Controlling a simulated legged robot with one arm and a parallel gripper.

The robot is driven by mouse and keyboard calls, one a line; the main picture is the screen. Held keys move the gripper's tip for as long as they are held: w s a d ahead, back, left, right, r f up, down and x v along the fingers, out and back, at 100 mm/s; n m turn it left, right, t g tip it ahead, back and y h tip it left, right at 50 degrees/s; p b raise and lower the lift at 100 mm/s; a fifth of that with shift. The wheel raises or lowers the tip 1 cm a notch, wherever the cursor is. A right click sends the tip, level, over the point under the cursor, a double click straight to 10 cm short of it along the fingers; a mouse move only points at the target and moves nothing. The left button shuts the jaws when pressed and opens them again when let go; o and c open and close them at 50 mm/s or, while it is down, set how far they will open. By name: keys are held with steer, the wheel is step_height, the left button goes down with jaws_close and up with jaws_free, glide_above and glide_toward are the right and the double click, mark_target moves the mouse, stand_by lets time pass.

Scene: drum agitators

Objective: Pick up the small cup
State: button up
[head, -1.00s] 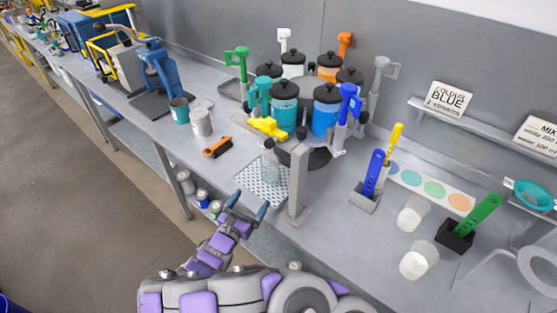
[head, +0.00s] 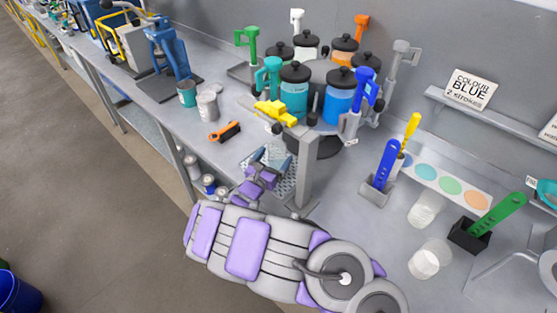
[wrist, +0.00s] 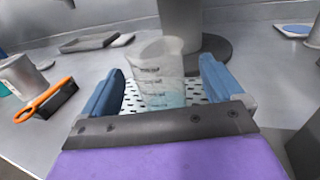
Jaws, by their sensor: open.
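A small clear cup (wrist: 158,72) with dark measuring marks stands upright on a perforated drip tray (wrist: 200,97) in the wrist view. My gripper (wrist: 162,84) is open, with one blue finger on each side of the cup. The cup's lower front is close to the gripper's palm, and I cannot tell whether anything touches it. In the head view my gripper (head: 272,160) is over the drip tray (head: 287,186), beside the grey dispenser post, and the cup is hard to make out there.
A grey post (head: 306,170) stands right of my gripper. Lidded paint jars (head: 295,92) stand behind. Two clear cups (head: 428,258) stand at the right.

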mark_target(281, 145)
steer(key=shift+w, duration=0.6)
steer(key=b+x, duration=0.1)
steer(key=x, duration=0.2)
steer(key=shift+w+r, duration=0.2)
steer(key=shift+w+d+r, duration=0.15)
steer(key=shift+w+d, duration=0.1)
steer(key=shift+d, duration=0.2)
steer(key=shift+a, duration=0.35)
steer(key=c, duration=0.5)
steer(key=shift+d, duration=0.2)
steer(key=c, duration=0.6)
